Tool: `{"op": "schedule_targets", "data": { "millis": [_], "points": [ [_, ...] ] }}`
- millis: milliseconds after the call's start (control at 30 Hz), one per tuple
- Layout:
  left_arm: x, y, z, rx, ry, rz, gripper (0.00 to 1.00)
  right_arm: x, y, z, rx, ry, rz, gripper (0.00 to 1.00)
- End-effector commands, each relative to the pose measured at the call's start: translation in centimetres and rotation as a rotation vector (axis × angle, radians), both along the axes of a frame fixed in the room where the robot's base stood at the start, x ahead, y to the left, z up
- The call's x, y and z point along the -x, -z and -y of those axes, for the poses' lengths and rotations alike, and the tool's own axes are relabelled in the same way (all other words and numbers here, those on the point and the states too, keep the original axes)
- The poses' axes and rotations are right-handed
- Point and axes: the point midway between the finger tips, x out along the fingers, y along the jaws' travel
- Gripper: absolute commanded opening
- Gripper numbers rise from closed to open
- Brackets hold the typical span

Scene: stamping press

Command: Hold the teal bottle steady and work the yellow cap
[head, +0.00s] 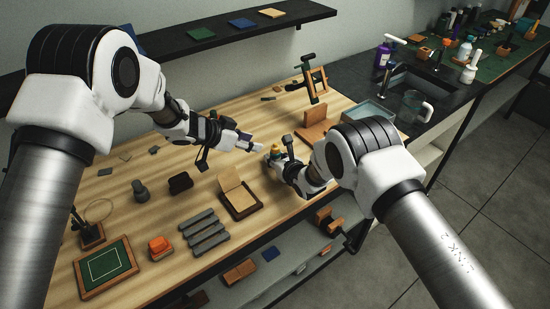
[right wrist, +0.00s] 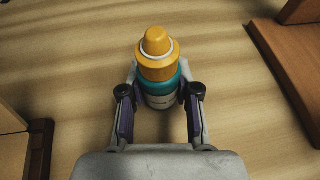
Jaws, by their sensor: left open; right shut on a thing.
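The teal bottle (right wrist: 160,86) stands upright on the wooden table in the right wrist view, with a pale label on its front. My right gripper (right wrist: 158,95) is shut on the bottle's body, one finger on each side, below the cap. In the head view the yellow cap (head: 275,148) shows small beside my right gripper (head: 278,160), which partly hides the bottle. My left gripper (head: 254,145) is open and empty, a little left of the cap and apart from it.
A wooden box with a raised lid (head: 240,203) and a grey slatted rack (head: 205,232) lie nearer the front. A wooden block stand (head: 313,128) is behind and right of the bottle. An orange item (head: 160,246) and a green framed board (head: 106,268) lie front left.

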Motion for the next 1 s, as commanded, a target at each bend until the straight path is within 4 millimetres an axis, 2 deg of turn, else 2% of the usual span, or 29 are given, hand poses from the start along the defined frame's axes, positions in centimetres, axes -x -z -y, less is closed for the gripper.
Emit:
{"op": "schedule_targets", "data": {
  "millis": [1000],
  "points": [
    [0.0,0.9,0.0,0.0,0.0,0.0,0.42,0.19,0.55,0.01,0.002,-0.001,-0.007,0.0]
  ]
}}
